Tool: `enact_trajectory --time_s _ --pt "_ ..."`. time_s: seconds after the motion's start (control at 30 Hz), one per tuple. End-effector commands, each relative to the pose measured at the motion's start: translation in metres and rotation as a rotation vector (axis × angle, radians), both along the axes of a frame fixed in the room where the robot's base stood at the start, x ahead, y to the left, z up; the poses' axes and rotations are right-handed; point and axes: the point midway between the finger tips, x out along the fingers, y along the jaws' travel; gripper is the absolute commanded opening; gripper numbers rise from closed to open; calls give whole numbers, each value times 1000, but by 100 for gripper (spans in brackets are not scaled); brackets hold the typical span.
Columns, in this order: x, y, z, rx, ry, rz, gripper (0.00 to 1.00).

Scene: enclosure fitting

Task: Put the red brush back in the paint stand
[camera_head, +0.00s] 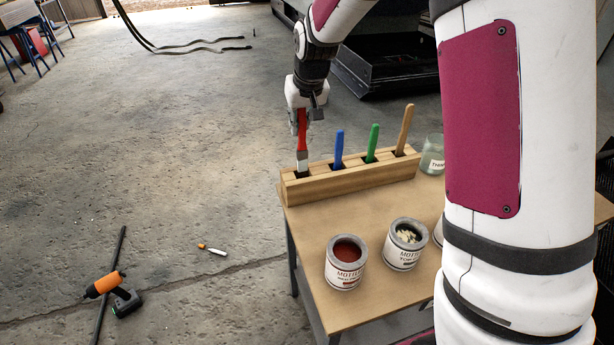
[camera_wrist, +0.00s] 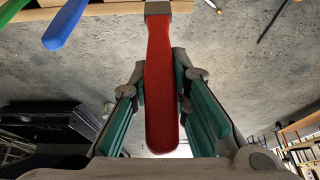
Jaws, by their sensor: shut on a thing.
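The red brush (camera_head: 302,132) is upright in my gripper (camera_head: 304,115), handle up and bristles down. Its metal band and tip are at the leftmost slot of the wooden paint stand (camera_head: 352,183); I cannot tell how deep the tip is in the slot. The wrist view shows the red handle (camera_wrist: 160,85) between the two green-padded fingers (camera_wrist: 160,100). A blue brush (camera_head: 338,150), a green brush (camera_head: 373,143) and a wooden-handled brush (camera_head: 405,130) stand in the other slots. In the wrist view, the stand (camera_wrist: 110,8) shows at the top edge.
The stand is along the back of a wooden table (camera_head: 310,235). A red paint can (camera_head: 345,263), another can (camera_head: 405,244) and a thinner jar (camera_head: 432,155) are on it. A drill (camera_head: 112,292) lies on the floor at left. My arm hides the table's right side.

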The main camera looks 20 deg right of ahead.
Motion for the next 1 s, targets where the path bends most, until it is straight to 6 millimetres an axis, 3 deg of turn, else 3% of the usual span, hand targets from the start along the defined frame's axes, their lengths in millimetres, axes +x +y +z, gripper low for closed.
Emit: enact_trajectory --time_s 0.2,0.47,0.67,1.0 --pt "-1 0 -41 0 5 0 0" --pt "0 0 -62 0 2 0 0" --pt "-1 0 -89 0 4 0 0" --pt "0 0 -93 0 1 0 0"
